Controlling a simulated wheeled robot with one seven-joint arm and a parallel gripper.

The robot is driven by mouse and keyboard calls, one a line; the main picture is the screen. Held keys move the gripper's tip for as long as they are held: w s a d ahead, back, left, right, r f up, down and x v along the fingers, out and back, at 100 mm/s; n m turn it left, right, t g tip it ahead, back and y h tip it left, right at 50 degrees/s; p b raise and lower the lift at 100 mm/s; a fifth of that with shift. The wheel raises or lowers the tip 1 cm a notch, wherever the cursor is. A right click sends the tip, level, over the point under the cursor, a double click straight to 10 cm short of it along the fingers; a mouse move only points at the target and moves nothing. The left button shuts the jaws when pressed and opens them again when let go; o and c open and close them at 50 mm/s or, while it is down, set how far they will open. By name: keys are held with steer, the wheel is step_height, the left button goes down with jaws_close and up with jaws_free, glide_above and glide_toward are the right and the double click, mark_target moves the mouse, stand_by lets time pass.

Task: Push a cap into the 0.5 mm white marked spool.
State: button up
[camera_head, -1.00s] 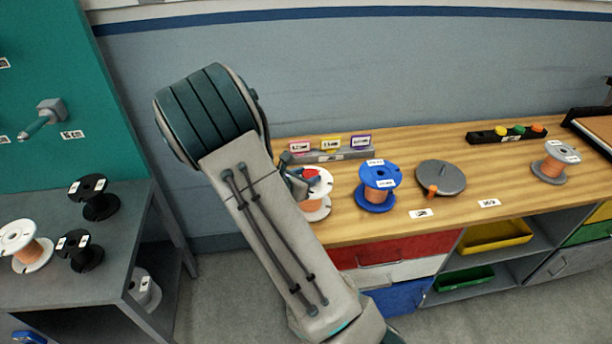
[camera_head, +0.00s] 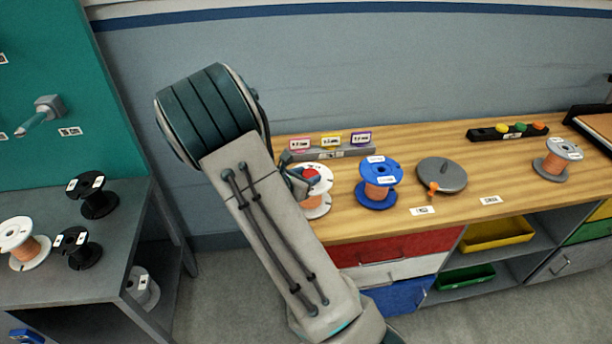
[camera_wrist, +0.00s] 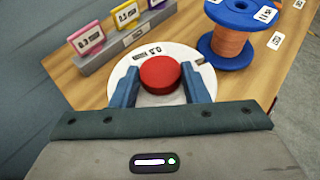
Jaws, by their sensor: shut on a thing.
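The white spool (camera_head: 321,186) stands on the wooden bench with copper-coloured wire on its core; my arm hides part of it. In the wrist view its white top flange (camera_wrist: 152,55) shows a printed label. A red cap (camera_wrist: 160,74) sits between the fingers of my gripper (camera_wrist: 161,88), over the middle of that flange. My gripper is shut on the red cap. I cannot tell whether the cap is in the spool's hole or just above it. In the head view the red cap (camera_head: 310,173) is a small patch beside my gripper.
A blue spool (camera_head: 379,183) stands right of the white one. A grey holder (camera_head: 330,153) with coloured label cards is behind. A grey disc with an orange knob (camera_head: 441,175), a black strip of coloured caps (camera_head: 507,132) and a grey spool (camera_head: 557,160) are further right.

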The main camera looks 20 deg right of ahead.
steer(key=shift+f, duration=0.2)
steer(key=o, duration=1)
steer(key=shift+a, duration=0.1)
steer(key=v, duration=1.3)
steer(key=shift+s+a+r, duration=0.2)
steer(key=shift+a+r, duration=0.05)
steer(key=s+d+r+m+g+y, duration=0.2)
steer(key=s+m+g, duration=0.1)
steer(key=s+m, duration=0.3)
steer(key=s+d+r+m+g+y, duration=0.1)
steer(key=s+d+m+g+y, duration=0.15)
steer(key=s+m, duration=0.3)
steer(key=s+a+r+m+y, duration=0.2)
steer(key=m, duration=0.2)
steer(key=s+a+r+m+t+y, duration=0.1)
steer(key=s+a+r+m+y, duration=0.1)
steer(key=m+y, duration=0.1)
steer(key=s+a+r+m+t+y, duration=0.1)
steer(key=s+a+r+m+y, duration=0.1)
steer(key=m, duration=0.3)
steer(key=shift+s+a+r, duration=0.1)
steer(key=shift+s+a, duration=0.25)
steer(key=shift+a, duration=0.15)
